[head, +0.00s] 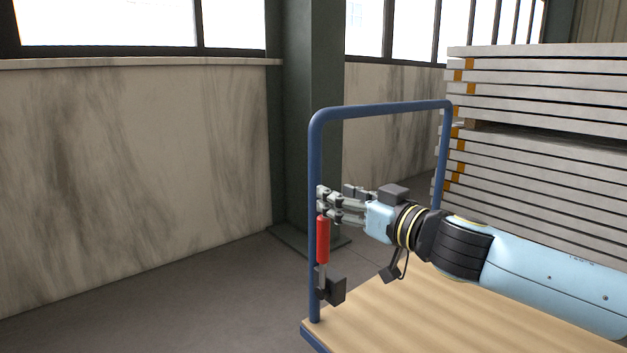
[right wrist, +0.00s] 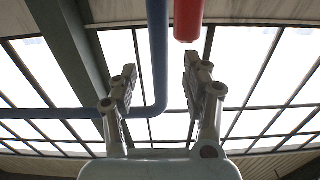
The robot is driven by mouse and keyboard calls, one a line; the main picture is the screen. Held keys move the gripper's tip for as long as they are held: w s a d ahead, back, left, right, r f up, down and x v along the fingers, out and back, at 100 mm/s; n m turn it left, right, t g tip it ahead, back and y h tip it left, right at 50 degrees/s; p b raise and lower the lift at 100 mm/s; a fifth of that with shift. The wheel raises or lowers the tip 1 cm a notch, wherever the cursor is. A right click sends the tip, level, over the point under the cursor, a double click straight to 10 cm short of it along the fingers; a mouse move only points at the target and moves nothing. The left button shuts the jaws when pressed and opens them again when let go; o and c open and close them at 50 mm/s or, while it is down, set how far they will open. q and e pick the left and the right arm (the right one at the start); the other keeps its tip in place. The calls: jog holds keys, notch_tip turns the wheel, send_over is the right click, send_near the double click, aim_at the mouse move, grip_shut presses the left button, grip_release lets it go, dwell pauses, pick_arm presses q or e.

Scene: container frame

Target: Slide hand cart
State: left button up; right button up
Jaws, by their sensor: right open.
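The hand cart has a blue tubular handle frame (head: 380,109) standing upright on a pale wooden deck (head: 420,310) with a blue edge. A red cylindrical grip (head: 323,240) sits by the frame's left upright, with a dark block (head: 332,288) below it. My right gripper (head: 325,203) is open beside that upright, just above the red grip. In the right wrist view its two fingers (right wrist: 158,82) stand apart, with the blue tube (right wrist: 158,45) showing between them and the red grip (right wrist: 188,18) beside it. I cannot tell whether they touch the tube. My left gripper is not in view.
A tall stack of grey slabs (head: 550,130) stands behind the cart on the right. A dark green column (head: 310,90) rises behind the handle. Grey floor (head: 190,300) is open to the cart's left, up to a stained wall (head: 130,170).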

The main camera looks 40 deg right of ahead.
aim_at(314, 185)
jog(key=w+b, duration=0.1)
jog(key=w, duration=0.1)
jog(key=w+b, duration=0.1)
jog(key=w, duration=0.1)
jog(key=w+b, duration=0.1)
jog(key=w, duration=0.2)
jog(key=shift+a+f, duration=0.15)
jog(key=shift+a, duration=0.15)
jog(key=shift+w, duration=0.25)
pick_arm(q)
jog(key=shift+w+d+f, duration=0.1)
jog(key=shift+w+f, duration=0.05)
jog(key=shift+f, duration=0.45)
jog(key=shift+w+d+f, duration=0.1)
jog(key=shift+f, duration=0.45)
pick_arm(e)
jog(key=shift+r, duration=0.2)
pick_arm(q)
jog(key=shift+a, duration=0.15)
pick_arm(e)
jog(key=shift+c, duration=0.3)
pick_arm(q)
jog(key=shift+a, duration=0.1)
pick_arm(e)
grip_shut()
